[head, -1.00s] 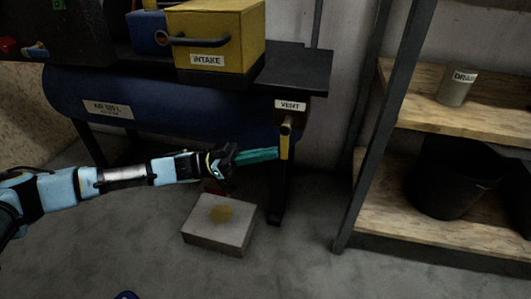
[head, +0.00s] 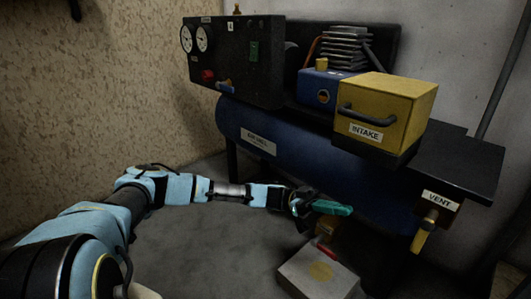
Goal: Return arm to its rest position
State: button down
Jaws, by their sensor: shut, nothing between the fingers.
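My arm reaches from the lower left toward the middle of the head view, low in front of the compressor's blue tank (head: 300,150). My gripper (head: 335,208) has teal fingers that are shut with nothing between them. It points right, toward the vent valve, and looks apart from it. The vent valve has a yellow handle (head: 422,235) that hangs down under the VENT label (head: 438,199).
A yellow INTAKE box (head: 388,108) with a dark handle stands on the compressor. A black panel (head: 240,62) with gauges stands at its left. A tan speckled wall (head: 100,90) closes the left side. The grey floor (head: 195,245) beside my arm is clear.

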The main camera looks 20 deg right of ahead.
jog(key=shift+s, duration=0.1)
jog(key=w+a+f+n+t+y+p, duration=0.1)
jog(key=w+a+f+n+t+y, duration=0.2)
jog(key=a+n+t, duration=0.5)
jog(key=w+a+f+n+t+y+p, duration=0.15)
jog(key=w+a+n+t, duration=0.35)
jog(key=a, duration=0.6)
jog(key=w+a+r+n+t+y, duration=0.1)
jog(key=w+a+r+n+t, duration=0.3)
jog(key=a, duration=0.3)
jog(key=w+a+r+n+t+y, duration=0.1)
jog(key=a+r+n+t, duration=0.1)
jog(key=a+r+n, duration=0.4)
jog(key=w+a+r+n+t, duration=0.3)
jog(key=a+n, duration=0.3)
jog(key=a, duration=0.2)
notch_tip(320, 180, up, 40)
jog(key=a+n+t+p, duration=0.1)
jog(key=a+n+p, duration=0.1)
jog(key=p, duration=3.6)
jog(key=shift+s+a, duration=0.35)
jog(key=shift+a, duration=0.05)
